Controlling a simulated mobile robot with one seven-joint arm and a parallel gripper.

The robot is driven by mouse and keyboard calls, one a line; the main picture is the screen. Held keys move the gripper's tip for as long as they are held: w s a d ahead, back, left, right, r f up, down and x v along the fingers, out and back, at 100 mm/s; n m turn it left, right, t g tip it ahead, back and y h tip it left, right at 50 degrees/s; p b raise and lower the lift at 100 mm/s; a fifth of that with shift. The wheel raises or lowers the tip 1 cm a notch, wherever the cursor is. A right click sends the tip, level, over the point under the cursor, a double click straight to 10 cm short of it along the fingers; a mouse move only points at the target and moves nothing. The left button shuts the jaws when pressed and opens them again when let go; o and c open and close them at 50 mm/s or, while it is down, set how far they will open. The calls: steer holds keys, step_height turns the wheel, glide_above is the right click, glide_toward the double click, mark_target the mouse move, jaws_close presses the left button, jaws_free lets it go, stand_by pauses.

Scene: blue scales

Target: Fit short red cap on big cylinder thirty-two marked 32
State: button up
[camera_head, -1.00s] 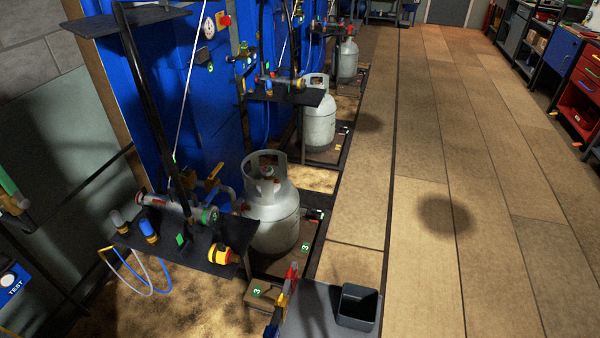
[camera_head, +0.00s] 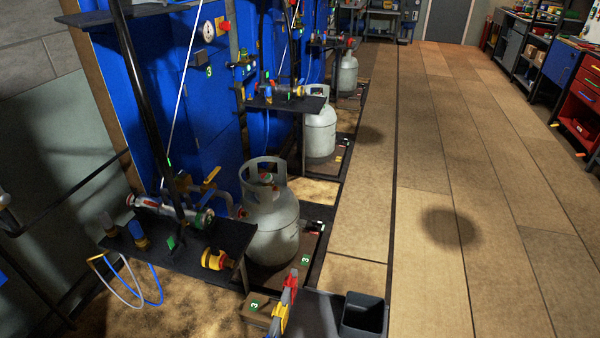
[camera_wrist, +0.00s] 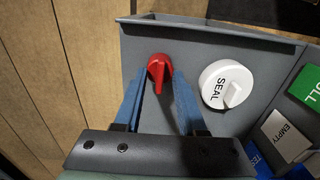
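In the wrist view the short red cap (camera_wrist: 160,70), with a raised grip bar, shows over a grey tray (camera_wrist: 200,40). The two blue fingers of my gripper (camera_wrist: 159,78) stand apart, one on each side of the cap, their tips close to its edges. I cannot tell whether they touch it. In the head view a big grey cylinder (camera_head: 272,225) with an open collar stands upright near the black shelf; similar cylinders (camera_head: 319,128) and (camera_head: 348,74) stand farther back. No mark 32 is readable on any of them. My gripper does not show clearly in the head view.
A white cap marked SEAL (camera_wrist: 226,85) lies right of the red cap in the tray. Beside it are a green plate (camera_wrist: 308,88) and a white EMPTY plate (camera_wrist: 287,135). A black shelf (camera_head: 215,238) with fittings stands left of the near cylinder. The wooden floor (camera_head: 430,180) is clear.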

jaws_close()
steer(key=shift+r, duration=0.2)
steer(key=shift+r+p, duration=1.85)
steer(key=shift+p, duration=0.35)
